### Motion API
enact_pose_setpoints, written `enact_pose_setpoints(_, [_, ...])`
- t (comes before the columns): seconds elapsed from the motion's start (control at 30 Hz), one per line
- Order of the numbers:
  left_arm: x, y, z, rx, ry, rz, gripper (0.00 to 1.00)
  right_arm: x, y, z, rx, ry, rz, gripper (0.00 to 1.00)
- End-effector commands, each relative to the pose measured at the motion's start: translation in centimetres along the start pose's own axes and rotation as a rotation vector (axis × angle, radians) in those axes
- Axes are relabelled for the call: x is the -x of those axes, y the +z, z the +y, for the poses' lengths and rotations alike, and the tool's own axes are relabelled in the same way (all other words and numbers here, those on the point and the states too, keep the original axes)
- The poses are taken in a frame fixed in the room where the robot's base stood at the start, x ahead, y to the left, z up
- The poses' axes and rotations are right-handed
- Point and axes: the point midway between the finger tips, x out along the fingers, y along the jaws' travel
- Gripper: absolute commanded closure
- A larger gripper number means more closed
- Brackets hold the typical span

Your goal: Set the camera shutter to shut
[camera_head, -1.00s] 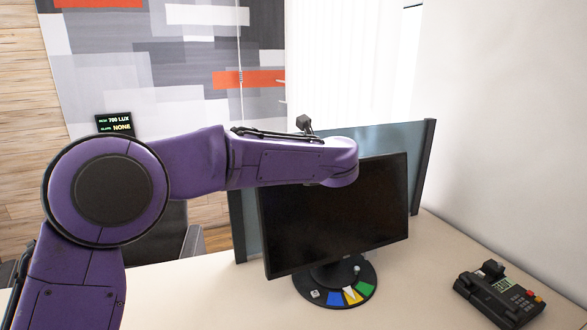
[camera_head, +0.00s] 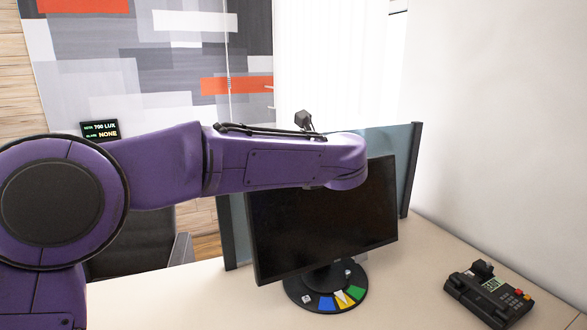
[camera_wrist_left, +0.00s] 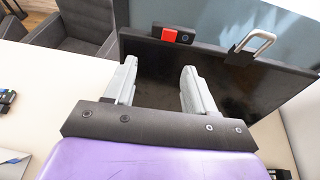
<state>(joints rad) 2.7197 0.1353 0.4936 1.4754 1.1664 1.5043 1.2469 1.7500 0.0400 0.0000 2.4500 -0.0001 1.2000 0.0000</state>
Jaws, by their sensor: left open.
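In the left wrist view, a small black camera bar (camera_wrist_left: 184,36) sits on the top edge of the black monitor (camera_wrist_left: 240,90). A red piece (camera_wrist_left: 169,35) covers its left part, and a small round spot shows on the black part to the right. I cannot tell the shutter's setting for certain. My left gripper (camera_wrist_left: 159,66) is open, with nothing between its two grey fingers. The fingers point toward the monitor's top edge, and the camera bar lies beyond their tips. In the head view my purple arm hides the camera bar and the gripper. My right gripper is not in view.
A metal loop (camera_wrist_left: 256,43) rises from the monitor's top edge, right of the camera bar. The monitor's round base (camera_head: 292,286) has coloured wedges. A black phone (camera_head: 490,292) is on the desk's right. A divider (camera_head: 408,170) stands behind the monitor. A lux display (camera_head: 100,130) is at left.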

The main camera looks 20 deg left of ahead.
Motion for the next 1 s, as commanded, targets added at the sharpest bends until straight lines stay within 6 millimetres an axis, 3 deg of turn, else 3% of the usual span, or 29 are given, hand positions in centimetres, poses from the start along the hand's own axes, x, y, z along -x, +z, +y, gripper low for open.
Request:
enact_pose_setpoints(0.37, [0.4,-0.1,0.0,0.001,0.0,-0.001,0.45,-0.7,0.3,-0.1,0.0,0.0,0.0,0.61])
enact_pose_setpoints(0.8, [9.3,-0.2,-0.1,0.001,-0.001,-0.001,0.45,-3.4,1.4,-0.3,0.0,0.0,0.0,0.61])
enact_pose_setpoints(1.0, [10.5,-0.1,0.0,0.001,0.0,0.001,0.45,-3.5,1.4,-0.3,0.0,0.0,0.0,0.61])
